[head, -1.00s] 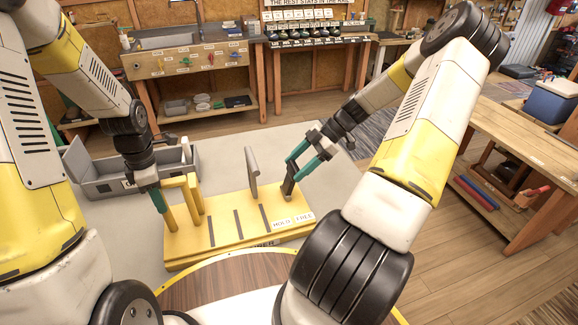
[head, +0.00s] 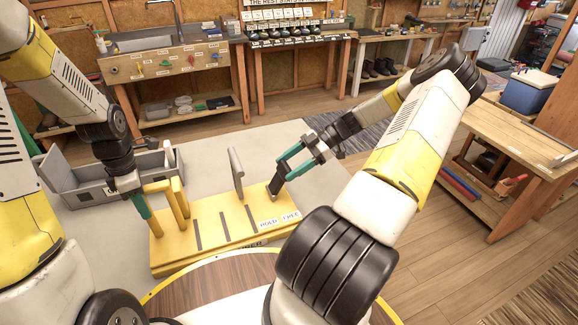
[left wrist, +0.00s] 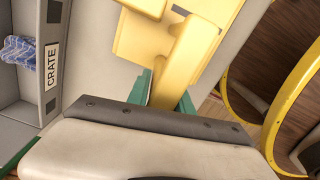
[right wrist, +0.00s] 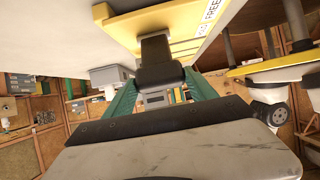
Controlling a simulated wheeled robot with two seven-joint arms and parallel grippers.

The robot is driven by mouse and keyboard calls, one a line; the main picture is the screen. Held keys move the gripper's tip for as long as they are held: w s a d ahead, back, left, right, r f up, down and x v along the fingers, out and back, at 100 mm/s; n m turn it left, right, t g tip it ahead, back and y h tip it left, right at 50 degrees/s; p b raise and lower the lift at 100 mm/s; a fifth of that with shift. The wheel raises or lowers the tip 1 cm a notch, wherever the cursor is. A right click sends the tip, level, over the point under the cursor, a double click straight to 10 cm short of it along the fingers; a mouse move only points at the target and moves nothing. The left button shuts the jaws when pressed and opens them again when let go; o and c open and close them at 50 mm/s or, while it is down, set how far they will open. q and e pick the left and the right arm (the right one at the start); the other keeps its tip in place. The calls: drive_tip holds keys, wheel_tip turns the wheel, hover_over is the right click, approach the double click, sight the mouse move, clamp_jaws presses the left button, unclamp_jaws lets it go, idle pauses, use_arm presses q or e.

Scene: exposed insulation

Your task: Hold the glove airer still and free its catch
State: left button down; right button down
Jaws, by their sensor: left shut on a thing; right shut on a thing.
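The glove airer has a yellow base board (head: 215,232) with dark slots, lying flat on a grey surface. A yellow handle post (head: 180,198) stands at its left end, and a grey upright paddle (head: 237,174) stands near its middle. My left gripper (head: 147,212) is shut on the yellow handle, which shows between its teal fingers in the left wrist view (left wrist: 175,65). My right gripper (head: 277,186) is shut on the dark catch (head: 274,191) at the board's right end. The catch shows between the fingers in the right wrist view (right wrist: 155,60). Labels HOLD and FREE (head: 291,216) are beside it.
A grey crate (head: 95,185) stands behind and left of the board, close to my left gripper; its CRATE label shows in the left wrist view (left wrist: 51,66). A round wooden top with a yellow rim (head: 225,290) is in front. A wooden bench (head: 520,130) stands at right.

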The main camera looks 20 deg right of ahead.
drive_tip(key=c, duration=0.5)
unclamp_jaws()
drive_tip(key=shift+s+d+f, duration=0.1)
drive_tip(key=shift+s+f, duration=0.05)
drive_tip(key=shift+f, duration=0.15)
drive_tip(key=shift+o, duration=1.1)
drive_tip(key=shift+r, duration=0.1)
drive_tip(key=v, duration=1.2)
